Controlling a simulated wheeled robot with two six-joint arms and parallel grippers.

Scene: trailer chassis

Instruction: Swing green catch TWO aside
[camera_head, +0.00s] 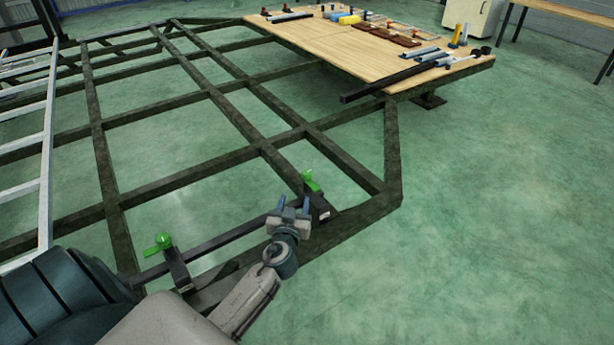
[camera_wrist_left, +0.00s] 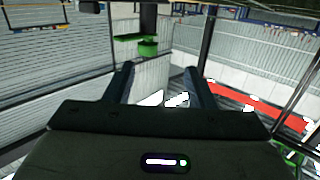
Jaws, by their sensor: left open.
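Two green catches show in the head view on the dark chassis frame. The farther green catch (camera_head: 310,180) sits on a dark bracket at the right, near the frame's angled corner. The nearer green catch (camera_head: 163,241) sits on a similar bracket to the left. I cannot read which is TWO. My left gripper (camera_head: 293,204) is open and empty, just in front of the farther catch, with a gap hard to judge. In the left wrist view, a green catch (camera_wrist_left: 148,48) shows beyond and between the open fingers (camera_wrist_left: 158,85). My right gripper is out of view.
A dark bar (camera_head: 225,235) runs between the two brackets. A wooden board (camera_head: 350,50) with several tools and parts lies on the far end of the chassis. A pale ladder-like rack (camera_head: 47,150) stands at the left. The green floor at the right is clear.

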